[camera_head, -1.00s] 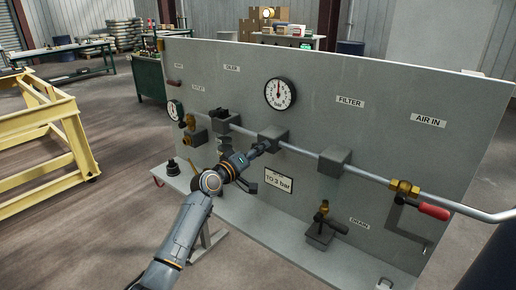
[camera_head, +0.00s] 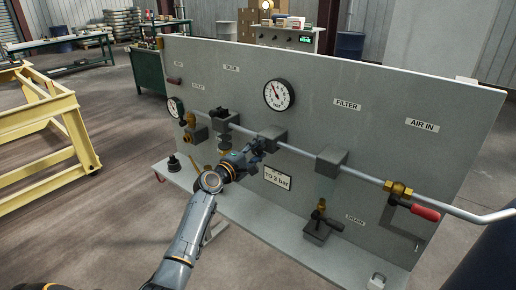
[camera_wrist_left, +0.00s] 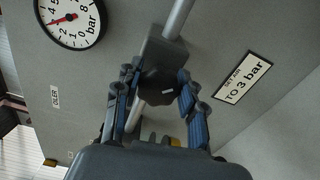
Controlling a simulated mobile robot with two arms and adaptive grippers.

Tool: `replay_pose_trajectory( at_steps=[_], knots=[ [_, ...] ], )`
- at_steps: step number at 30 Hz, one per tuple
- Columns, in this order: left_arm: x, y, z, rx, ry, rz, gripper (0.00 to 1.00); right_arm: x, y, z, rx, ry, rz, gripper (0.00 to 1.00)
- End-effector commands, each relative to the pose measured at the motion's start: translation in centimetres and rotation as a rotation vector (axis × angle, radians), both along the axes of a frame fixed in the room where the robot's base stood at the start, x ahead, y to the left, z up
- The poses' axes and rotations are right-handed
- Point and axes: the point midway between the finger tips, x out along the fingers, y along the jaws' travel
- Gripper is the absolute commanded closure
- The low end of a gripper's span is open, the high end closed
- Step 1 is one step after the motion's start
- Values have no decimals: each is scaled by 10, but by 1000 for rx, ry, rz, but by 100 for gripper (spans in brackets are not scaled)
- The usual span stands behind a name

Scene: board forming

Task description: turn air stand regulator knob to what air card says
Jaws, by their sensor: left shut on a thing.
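My left gripper (camera_head: 258,147) is at the regulator block (camera_head: 273,138) on the pipe of the grey panel. In the left wrist view its fingers (camera_wrist_left: 160,90) are shut around the dark regulator knob (camera_wrist_left: 158,82), which has a white mark; the head view mostly hides the knob. The round gauge (camera_head: 279,95) sits above the regulator, with its needle pointing up and left. It also shows in the left wrist view (camera_wrist_left: 72,20), red needle near the low numbers. The air card (camera_head: 277,178) below reads "TO 3 bar", also in the wrist view (camera_wrist_left: 243,78). My right gripper is out of view.
A red-handled valve (camera_head: 425,212) is at the AIR IN end of the pipe. A drain valve (camera_head: 318,225) stands lower right of the card. A smaller gauge (camera_head: 175,107) is at the panel's left edge. A yellow frame (camera_head: 45,120) stands left on open floor.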

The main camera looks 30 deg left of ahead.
Motion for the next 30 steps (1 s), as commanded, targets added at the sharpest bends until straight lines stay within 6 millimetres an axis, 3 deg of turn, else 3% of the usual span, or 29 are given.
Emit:
replay_pose_trajectory(
  at_steps=[20, 21, 24, 30],
  knots=[
    [0, 1, 1, -63, 3, 1, 92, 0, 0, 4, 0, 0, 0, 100],
    [0, 1, 1, -63, 3, 1, 56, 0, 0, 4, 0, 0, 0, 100],
    [0, 1, 1, -63, 3, 1, 36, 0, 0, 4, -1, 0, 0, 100],
    [0, 0, 1, -62, 4, 0, 36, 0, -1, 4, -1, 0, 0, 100]
  ],
)
